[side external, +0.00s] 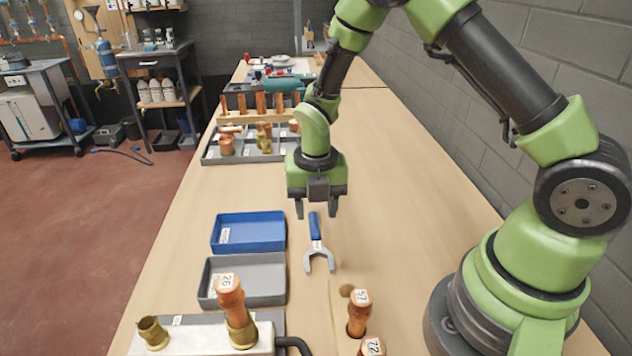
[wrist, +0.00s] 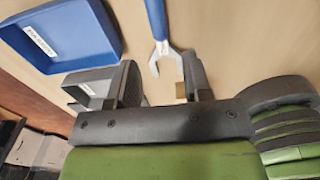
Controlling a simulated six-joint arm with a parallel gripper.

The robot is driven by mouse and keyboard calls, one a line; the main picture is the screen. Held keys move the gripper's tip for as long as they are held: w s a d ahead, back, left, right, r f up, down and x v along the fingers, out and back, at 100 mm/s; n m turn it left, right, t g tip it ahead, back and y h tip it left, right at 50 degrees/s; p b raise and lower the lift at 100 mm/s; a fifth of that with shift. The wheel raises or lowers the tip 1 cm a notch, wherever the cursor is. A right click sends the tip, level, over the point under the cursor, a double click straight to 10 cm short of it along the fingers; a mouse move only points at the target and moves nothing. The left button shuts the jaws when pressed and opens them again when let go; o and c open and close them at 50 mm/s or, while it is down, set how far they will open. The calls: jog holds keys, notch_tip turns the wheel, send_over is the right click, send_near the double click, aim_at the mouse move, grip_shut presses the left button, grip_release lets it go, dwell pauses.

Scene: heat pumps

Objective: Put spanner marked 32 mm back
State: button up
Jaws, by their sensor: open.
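A spanner (side external: 317,243) with a blue handle and a grey open-ended head lies on the bench, its head toward the side camera. In the wrist view the spanner (wrist: 157,28) shows with its head near the fingers; no size mark is readable on it. My gripper (side external: 316,210) is open and empty, above the bench close to the handle end of the spanner. Its two fingers also show in the wrist view (wrist: 160,85). A blue tray (side external: 270,247) and a grey tray (side external: 277,299) lie to the left of the spanner, both with small labels too small to read.
Copper pipe pieces marked 26 (side external: 230,290), 57 (side external: 358,312) and 72 (side external: 371,346) stand at the near end. A compartment tray (side external: 213,157) with fittings and a row of copper pipes lie behind. Bench to the right of the spanner is clear.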

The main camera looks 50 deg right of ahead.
notch_tip(320, 180, up, 6)
notch_tip(320, 180, up, 13)
jog(key=m+t, duration=0.3)
jog(key=m, duration=1)
send_over(316, 234)
jog(key=s, duration=0.5)
jog(key=s+a+r+m+t+y, duration=0.2)
jog(key=s+r+m+t, duration=0.2)
jog(key=s+m, duration=0.7)
jog(key=r+m, duration=0.1)
jog(key=m, duration=0.6)
jog(key=shift+s+r, duration=0.35)
jog(key=shift+s, duration=0.05)
